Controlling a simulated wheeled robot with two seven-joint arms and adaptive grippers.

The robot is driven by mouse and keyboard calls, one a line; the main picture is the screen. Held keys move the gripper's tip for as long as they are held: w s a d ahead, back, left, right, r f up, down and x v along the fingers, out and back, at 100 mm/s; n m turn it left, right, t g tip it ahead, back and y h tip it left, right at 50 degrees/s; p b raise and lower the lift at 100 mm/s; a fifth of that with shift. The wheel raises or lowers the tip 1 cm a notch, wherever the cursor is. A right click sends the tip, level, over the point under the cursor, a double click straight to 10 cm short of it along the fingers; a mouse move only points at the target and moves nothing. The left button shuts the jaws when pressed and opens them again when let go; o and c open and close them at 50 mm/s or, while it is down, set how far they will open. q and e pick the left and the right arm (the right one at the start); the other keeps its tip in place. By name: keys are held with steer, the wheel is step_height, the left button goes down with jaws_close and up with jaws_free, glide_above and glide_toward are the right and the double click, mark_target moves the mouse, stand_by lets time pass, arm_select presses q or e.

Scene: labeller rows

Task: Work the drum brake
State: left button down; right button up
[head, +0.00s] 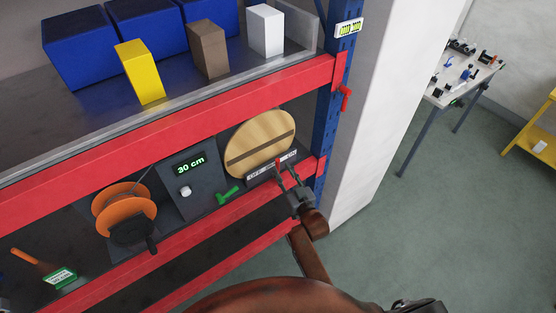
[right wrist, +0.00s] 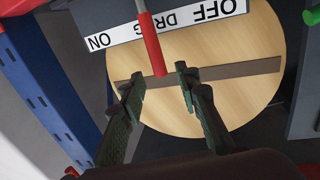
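The drum brake's round wooden drum face (head: 262,138) stands on the lower shelf, with a dark strap across it. A white label (head: 258,174) reading OFF, DRAG, ON lies along its edge. In the right wrist view the drum face (right wrist: 215,105) and label (right wrist: 160,27) appear upside down. A red-handled lever (right wrist: 152,45) reaches down past the label, its tip in the gap between my fingertips. My right gripper (right wrist: 159,80) is open, with no clear contact on the lever. It also shows in the head view (head: 290,183) in front of the label. My left gripper is out of view.
A red shelf beam (head: 180,122) runs above, and a blue upright (head: 330,130) stands close right.

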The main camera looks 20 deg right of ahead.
mark_target(279, 163)
steer(key=shift+w+a+p, duration=0.2)
steer(key=shift+w+p, duration=0.05)
steer(key=shift+w, duration=1.1)
steer(key=shift+w+a+p, duration=0.2)
steer(key=shift+w+p, duration=0.05)
steer(key=shift+w, duration=1.05)
steer(key=shift+c, duration=0.5)
jaws_close()
